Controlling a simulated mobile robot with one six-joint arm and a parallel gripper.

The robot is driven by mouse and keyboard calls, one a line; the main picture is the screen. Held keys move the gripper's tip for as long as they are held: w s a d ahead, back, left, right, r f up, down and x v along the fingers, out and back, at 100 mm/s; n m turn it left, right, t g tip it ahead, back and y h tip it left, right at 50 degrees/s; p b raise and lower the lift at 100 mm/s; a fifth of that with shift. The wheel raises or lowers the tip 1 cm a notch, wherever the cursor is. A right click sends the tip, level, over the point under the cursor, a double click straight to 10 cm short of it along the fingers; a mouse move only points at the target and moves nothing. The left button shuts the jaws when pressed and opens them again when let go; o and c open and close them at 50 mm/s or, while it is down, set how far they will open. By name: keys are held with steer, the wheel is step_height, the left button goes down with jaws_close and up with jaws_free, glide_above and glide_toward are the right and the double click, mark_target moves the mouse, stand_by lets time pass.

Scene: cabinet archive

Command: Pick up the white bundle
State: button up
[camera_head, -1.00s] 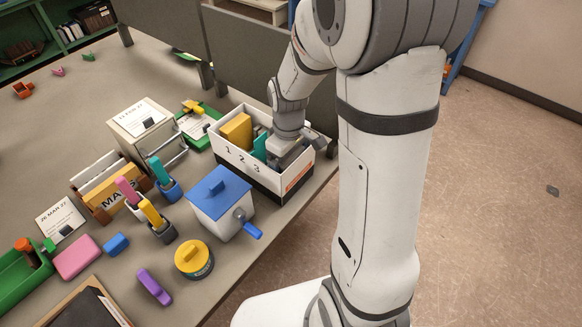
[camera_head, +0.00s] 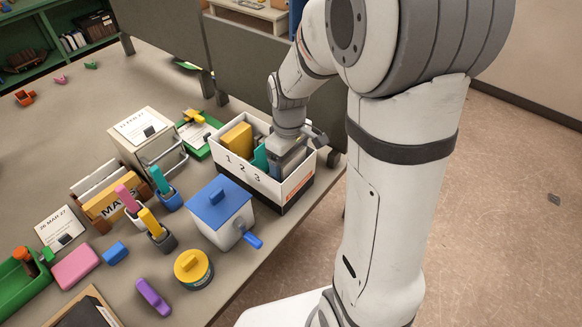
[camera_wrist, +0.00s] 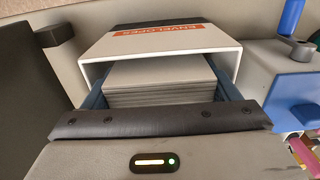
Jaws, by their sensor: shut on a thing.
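The white bundle (camera_wrist: 160,78) shows in the wrist view as a flat stack of pale layers inside the white divided box, below an orange "ENVELOPES" label (camera_wrist: 150,29). My gripper (camera_wrist: 160,92) has a blue finger on each side of the stack and is shut on it. In the head view my gripper (camera_head: 286,160) reaches down into the right end of the white box (camera_head: 250,178), by the number 3. There the bundle is hidden by the gripper and the box wall.
Yellow (camera_head: 236,138) and teal (camera_head: 261,158) items stand in the box's other compartments. A blue-lidded white container with a crank (camera_head: 222,205) stands close in front. A grey partition (camera_head: 250,65) rises behind. The table's right edge is near the box.

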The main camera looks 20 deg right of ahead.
step_height(320, 180, up, 15)
steer(key=shift+b, duration=0.3)
steer(key=o, duration=0.4)
steer(key=c, duration=0.4)
steer(key=shift+f, duration=0.1)
